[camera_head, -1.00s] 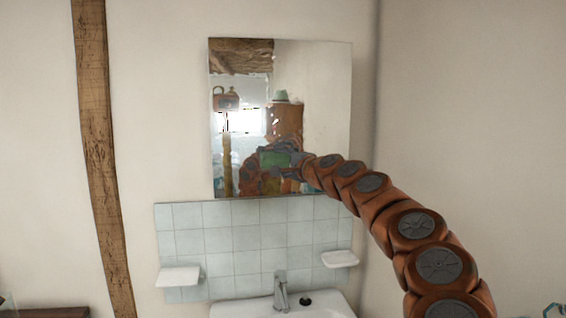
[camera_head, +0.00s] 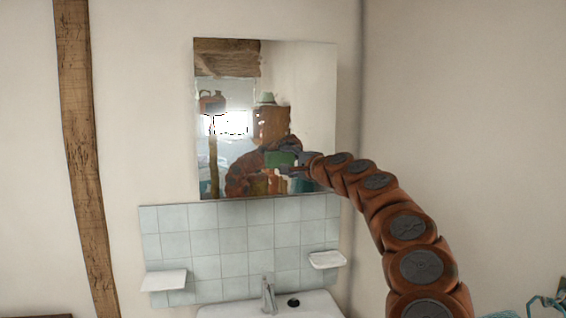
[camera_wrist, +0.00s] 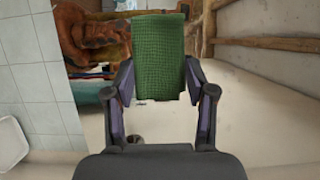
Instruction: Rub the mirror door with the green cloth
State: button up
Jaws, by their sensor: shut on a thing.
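The mirror door (camera_head: 310,90) hangs on the wall above the tiles, shut flat as far as I can see. My gripper (camera_wrist: 160,88) is shut on the green cloth (camera_wrist: 158,50), which hangs spread between the fingers in the wrist view. In the head view my gripper (camera_head: 304,160) is at the mirror's lower right part, largely hidden by my arm. A green patch in the mirror looks like the cloth's reflection. The mirror also fills the upper left of the wrist view (camera_wrist: 80,12), reflecting my orange arm. I cannot tell whether the cloth touches the glass.
Pale blue tiles (camera_head: 232,240) lie below the mirror, with white soap dishes at left (camera_head: 164,280) and right (camera_head: 327,260). A tap (camera_head: 268,295) and washbasin (camera_head: 235,311) are beneath. A side wall (camera_head: 460,120) stands close on the right. A wooden post (camera_head: 80,150) is at left.

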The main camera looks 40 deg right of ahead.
jog(key=d, duration=0.1)
jog(key=s+d, duration=0.1)
jog(key=d, duration=0.1)
jog(key=s+d+p, duration=0.1)
jog(key=d, duration=0.1)
jog(key=shift+s+d, duration=0.15)
dwell(0.5)
